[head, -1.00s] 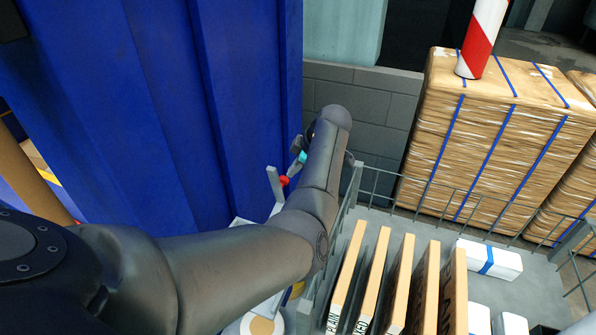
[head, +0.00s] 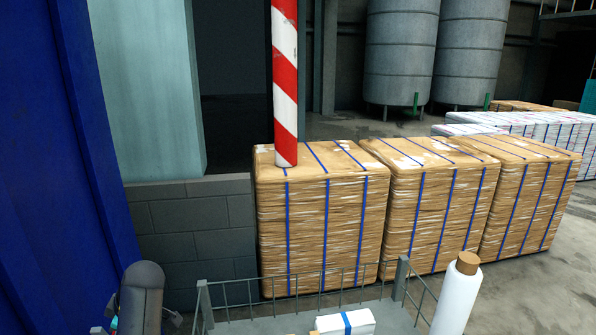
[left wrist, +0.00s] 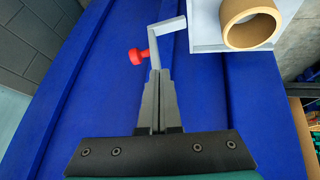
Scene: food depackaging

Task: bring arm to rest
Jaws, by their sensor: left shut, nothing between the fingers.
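My left arm (head: 142,298) shows only in part at the bottom left of the head view, beside the blue wall. The gripper itself is out of that view or hidden there. In the left wrist view my left gripper (left wrist: 158,78) is shut and empty, its fingers together. Beyond its tips are a grey metal crank-like bar (left wrist: 170,26) and a red knob (left wrist: 138,56). I cannot tell whether the fingers touch them. My right gripper is not in view.
A blue corrugated wall (head: 60,170) stands close on the left. A wire-sided cart (head: 205,310) holds a white box with a blue band (head: 345,322). A white bottle (head: 457,298) stands at its right. Wrapped pallets (head: 320,225) stand behind. A cardboard-coloured ring (left wrist: 250,28) lies beyond the gripper.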

